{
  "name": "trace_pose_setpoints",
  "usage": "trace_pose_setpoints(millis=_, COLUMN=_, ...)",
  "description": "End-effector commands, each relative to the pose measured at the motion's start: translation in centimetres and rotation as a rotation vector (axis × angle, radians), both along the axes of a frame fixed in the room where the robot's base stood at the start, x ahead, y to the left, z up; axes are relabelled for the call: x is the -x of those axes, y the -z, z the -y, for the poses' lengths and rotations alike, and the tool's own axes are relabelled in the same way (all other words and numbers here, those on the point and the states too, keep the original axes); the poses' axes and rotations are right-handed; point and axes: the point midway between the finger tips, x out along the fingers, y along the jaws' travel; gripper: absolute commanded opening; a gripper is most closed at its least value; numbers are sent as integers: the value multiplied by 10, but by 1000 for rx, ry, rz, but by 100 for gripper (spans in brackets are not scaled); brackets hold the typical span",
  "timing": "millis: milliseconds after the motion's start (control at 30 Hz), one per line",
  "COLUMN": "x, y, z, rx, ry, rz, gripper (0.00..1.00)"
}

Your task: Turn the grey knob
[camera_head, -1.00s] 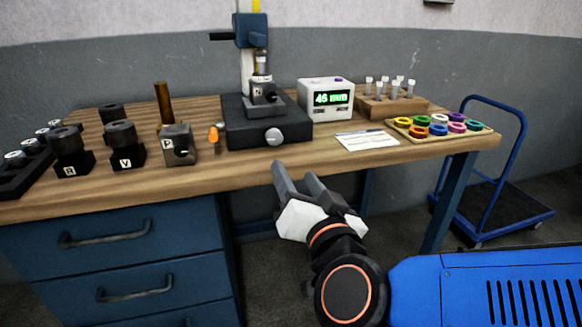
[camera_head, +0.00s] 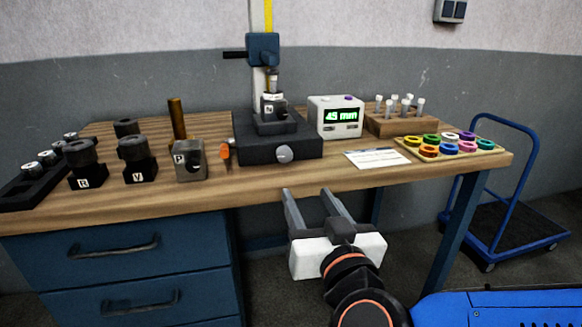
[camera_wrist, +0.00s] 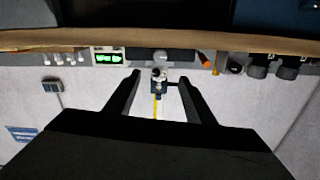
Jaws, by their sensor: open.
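The grey knob (camera_head: 285,154) is a round disc on the front face of a dark base block (camera_head: 250,150) that carries a column stand. It faces me near the table's front edge. In the wrist view the picture is upside down, and the knob (camera_wrist: 160,57) shows at the top middle, in line with the gap between my fingers. My gripper (camera_head: 306,191) is open and empty, with its fingertips in front of and below the table edge, apart from the knob. Both fingers also show in the wrist view (camera_wrist: 160,76).
A white display box (camera_head: 335,117) reads 45 mm, right of the stand. A paper card (camera_head: 377,157), a ring tray (camera_head: 418,151) and a vial rack (camera_head: 400,124) lie further right. Left of the knob stand an orange-handled tool (camera_head: 225,152), block P (camera_head: 189,161) and several dark holders.

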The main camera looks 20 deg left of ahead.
Motion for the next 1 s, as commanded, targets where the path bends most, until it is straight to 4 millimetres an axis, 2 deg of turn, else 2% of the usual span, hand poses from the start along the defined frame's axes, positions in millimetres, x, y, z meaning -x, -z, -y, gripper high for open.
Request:
trace_pose_setpoints(millis=200, x=-2, y=0, z=-1, rx=280, ry=0, rz=171, gripper=49)
trace_pose_setpoints(millis=367, x=-2, y=0, z=-1, rx=395, ry=0, rz=242, gripper=49)
trace_pose_setpoints(millis=667, x=-16, y=0, z=-9, rx=423, ry=3, rz=259, gripper=49)
trace_pose_setpoints(millis=1000, x=-56, y=0, z=-33, rx=424, ry=4, rz=257, gripper=49)
